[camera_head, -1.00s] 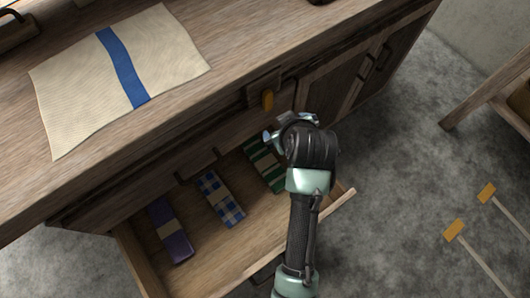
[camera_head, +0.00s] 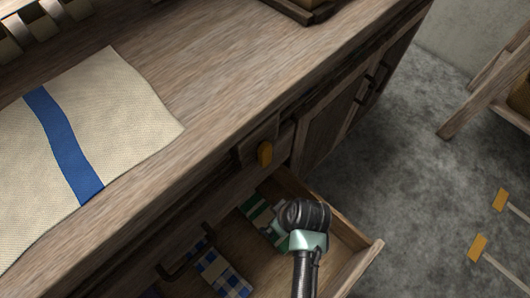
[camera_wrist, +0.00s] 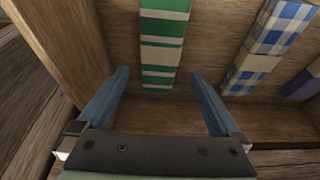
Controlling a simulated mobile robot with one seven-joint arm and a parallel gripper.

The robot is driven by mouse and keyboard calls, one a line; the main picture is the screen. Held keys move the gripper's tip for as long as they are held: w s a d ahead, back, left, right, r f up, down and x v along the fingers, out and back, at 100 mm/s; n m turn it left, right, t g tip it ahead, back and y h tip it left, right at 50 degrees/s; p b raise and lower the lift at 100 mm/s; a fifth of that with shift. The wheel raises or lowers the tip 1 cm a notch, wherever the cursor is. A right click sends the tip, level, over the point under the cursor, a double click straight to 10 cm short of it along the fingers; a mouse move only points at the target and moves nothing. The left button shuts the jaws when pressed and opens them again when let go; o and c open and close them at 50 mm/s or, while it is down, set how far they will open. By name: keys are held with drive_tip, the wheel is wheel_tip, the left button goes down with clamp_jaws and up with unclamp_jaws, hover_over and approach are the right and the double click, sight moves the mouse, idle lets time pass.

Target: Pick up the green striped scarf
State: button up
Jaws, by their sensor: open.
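The green striped scarf (camera_wrist: 163,45), green with white bands, lies folded in the open wooden drawer. In the head view the scarf (camera_head: 255,209) is partly hidden by my arm. In the wrist view my gripper (camera_wrist: 165,78) is open, with its two blue fingers apart on either side of the scarf's near end. Nothing is held. I cannot tell how far above the scarf the fingertips are. In the head view the fingers are hidden behind my wrist.
A blue checked scarf (camera_head: 222,272) lies beside the green one, and a purple one (camera_wrist: 302,84) lies beyond it. The drawer's side wall (camera_head: 325,215) stands close to my gripper. A cabinet top above holds a cream cloth with a blue stripe (camera_head: 62,145).

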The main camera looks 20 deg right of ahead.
sight(267, 219)
drive_tip(key=b+x, duration=0.6)
drive_tip(key=x, duration=0.5)
drive_tip(key=shift+a+f, duration=0.1)
drive_tip(key=c, duration=1.1)
